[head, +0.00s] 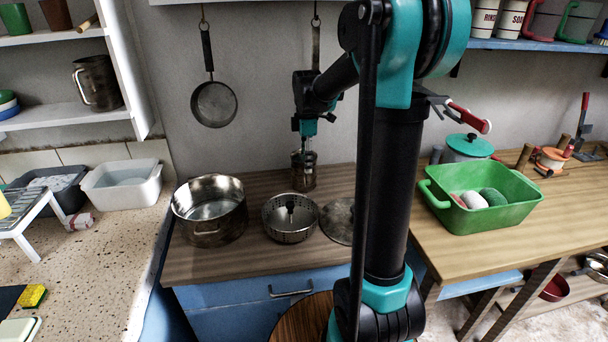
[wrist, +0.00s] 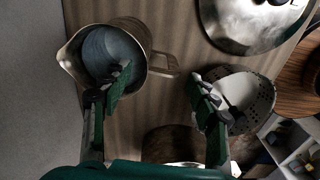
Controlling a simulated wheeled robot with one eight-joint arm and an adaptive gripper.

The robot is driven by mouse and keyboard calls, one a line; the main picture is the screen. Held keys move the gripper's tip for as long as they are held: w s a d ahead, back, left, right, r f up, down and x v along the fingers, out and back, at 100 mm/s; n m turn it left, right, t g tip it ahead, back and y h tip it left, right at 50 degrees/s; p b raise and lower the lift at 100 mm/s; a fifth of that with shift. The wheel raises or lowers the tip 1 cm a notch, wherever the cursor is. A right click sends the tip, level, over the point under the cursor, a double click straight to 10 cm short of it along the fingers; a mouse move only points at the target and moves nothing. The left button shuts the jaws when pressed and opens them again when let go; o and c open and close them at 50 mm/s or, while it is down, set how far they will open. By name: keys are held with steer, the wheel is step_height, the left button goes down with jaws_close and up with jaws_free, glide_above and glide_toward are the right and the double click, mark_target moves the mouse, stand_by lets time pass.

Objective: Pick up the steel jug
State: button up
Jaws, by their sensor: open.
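The steel jug (head: 304,181) stands upright on the wooden counter near the back wall, directly under my gripper (head: 306,146) in the head view. In the wrist view the jug (wrist: 75,57) is at upper left, seen from above, with its spout to the left and its handle to the right. My gripper (wrist: 162,85) is open and empty. Its left finger overlaps the jug's mouth in the picture; its right finger overlaps the colander. The handle lies a little ahead of the gap between them. I cannot tell how far above the rim the fingers are.
A large steel pot (head: 209,229) and a colander (head: 290,232) stand left and in front of the jug. A steel lid (head: 339,222) lies to the right, partly behind my arm. A similar metal jug (head: 97,82) is on the left shelf. A pan (head: 214,104) hangs on the wall.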

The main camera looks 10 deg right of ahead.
mark_target(306, 175)
steer(key=shift+s+a+f, duration=0.1)
steer(key=shift+f, duration=1.45)
steer(key=shift+s+f, duration=0.1)
steer(key=shift+f, duration=1.4)
jaws_close()
